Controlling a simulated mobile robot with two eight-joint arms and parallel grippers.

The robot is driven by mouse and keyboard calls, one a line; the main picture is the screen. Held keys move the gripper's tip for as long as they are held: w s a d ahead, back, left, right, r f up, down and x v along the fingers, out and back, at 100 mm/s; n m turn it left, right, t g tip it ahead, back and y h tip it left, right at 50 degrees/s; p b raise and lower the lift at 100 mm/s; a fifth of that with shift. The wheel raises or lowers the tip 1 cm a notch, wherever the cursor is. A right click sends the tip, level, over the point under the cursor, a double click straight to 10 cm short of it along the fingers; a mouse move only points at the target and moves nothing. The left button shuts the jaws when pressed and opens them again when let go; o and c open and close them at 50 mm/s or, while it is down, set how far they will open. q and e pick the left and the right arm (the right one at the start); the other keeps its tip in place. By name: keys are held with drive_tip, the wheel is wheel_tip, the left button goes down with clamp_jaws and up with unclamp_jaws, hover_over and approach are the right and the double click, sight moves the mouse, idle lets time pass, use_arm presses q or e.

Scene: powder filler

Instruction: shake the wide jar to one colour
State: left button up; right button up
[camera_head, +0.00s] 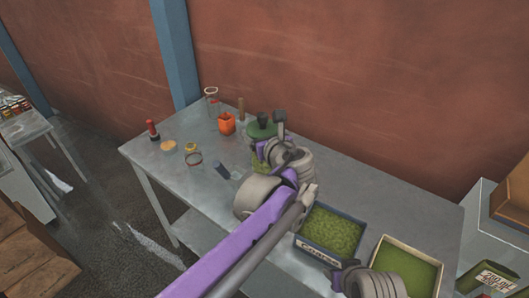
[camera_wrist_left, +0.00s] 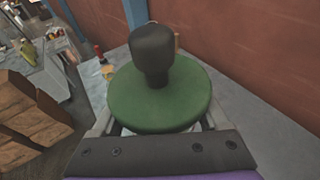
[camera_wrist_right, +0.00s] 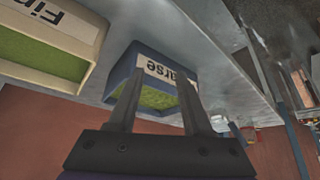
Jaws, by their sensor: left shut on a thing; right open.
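The wide jar (camera_head: 261,133) has a broad green lid with a dark knob, and a little greenish content shows below the lid in the head view. My left gripper (camera_head: 279,150) is shut on it. In the left wrist view the jar's lid (camera_wrist_left: 160,105) fills the middle, and the fingers show at both sides beneath it. The jar looks upright; I cannot tell whether its base touches the table. My arm hides most of its body, so its colours cannot be judged. My right gripper (camera_wrist_right: 160,100) is open and empty, near the blue tray.
The metal table (camera_head: 160,150) holds a blue tray of green powder labelled "Coarse" (camera_head: 309,247) and a cream tray (camera_head: 377,262) at right. An orange-red object (camera_head: 226,124), a glass jar (camera_head: 212,103), a small jar (camera_head: 193,155) and a red-topped item (camera_head: 152,130) stand left. A brick-red wall is behind.

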use_arm(q)
drive_tip(key=d, duration=0.5)
drive_tip(key=shift+a, duration=2.35)
drive_tip(key=a, duration=0.5)
drive_tip(key=d, duration=1)
drive_tip(key=a, duration=1)
drive_tip(key=shift+d, duration=2.5)
